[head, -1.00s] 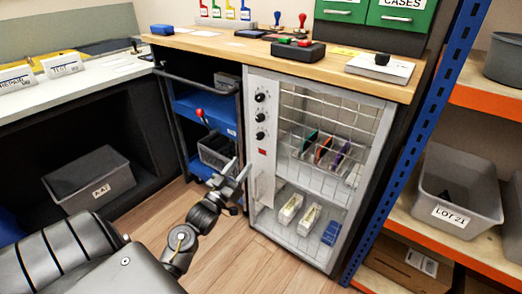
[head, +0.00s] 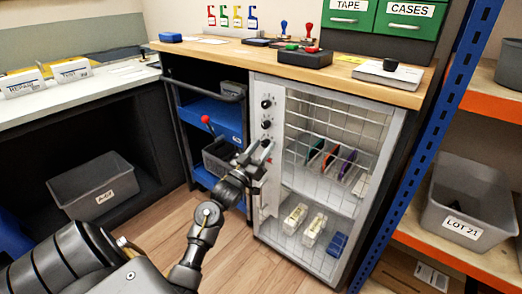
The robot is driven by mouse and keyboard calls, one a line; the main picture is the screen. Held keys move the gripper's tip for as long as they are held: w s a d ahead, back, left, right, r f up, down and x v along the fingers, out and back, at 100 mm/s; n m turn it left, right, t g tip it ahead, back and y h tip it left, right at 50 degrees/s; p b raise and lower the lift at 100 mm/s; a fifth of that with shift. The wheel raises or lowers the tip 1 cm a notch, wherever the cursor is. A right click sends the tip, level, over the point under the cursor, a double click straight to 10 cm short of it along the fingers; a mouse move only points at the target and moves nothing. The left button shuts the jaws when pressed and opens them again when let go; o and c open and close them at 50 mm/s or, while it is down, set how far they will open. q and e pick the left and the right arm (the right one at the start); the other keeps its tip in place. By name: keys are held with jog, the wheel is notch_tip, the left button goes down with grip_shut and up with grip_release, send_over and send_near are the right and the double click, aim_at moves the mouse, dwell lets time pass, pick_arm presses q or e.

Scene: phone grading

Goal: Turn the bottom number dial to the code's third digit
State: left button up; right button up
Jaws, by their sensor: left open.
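Three black number dials sit in a column on the pale left panel of the wire-fronted cabinet (head: 280,200). The top dial (head: 266,104) and middle dial (head: 266,125) show clearly. The bottom dial is at the tips of my left gripper (head: 260,152), which partly covers it. The left gripper is open, its fingers pointing up and right toward the panel. I cannot tell whether a finger touches the dial. The dial's number markings are too small to read. My right gripper is not in view.
Behind the cabinet's mesh stand several phones (head: 331,157) and pale items (head: 314,229). A blue rack post (head: 425,130) borders the right. A wooden counter (head: 350,72) lies above.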

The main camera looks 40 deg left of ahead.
pick_arm(q)
jog(key=c, duration=1)
